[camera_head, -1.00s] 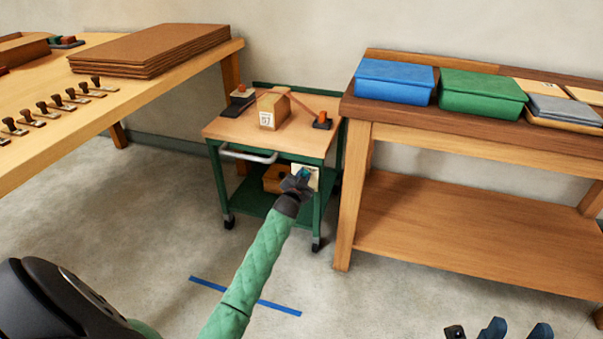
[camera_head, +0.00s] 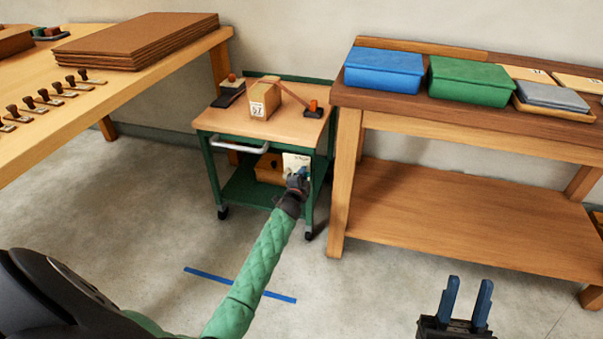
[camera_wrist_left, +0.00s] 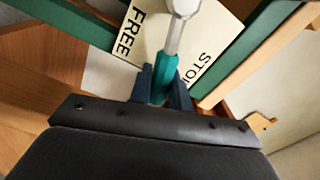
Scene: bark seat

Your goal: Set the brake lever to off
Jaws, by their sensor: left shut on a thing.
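The brake lever (camera_wrist_left: 163,78) has a teal grip on a silver shaft, in front of a cream plate (camera_wrist_left: 215,32) marked "FREE" and "STO…", the rest hidden. The grip lies between the two words in the left wrist view. The plate (camera_head: 296,161) is on the near right side of the green cart (camera_head: 212,168). My left gripper (camera_wrist_left: 163,92) is shut on the teal grip; in the head view the gripper (camera_head: 299,180) covers most of the lever. My right gripper (camera_head: 466,302) is open and empty at the lower right, away from the cart.
A blue strip (camera_head: 240,285) marks the open floor.

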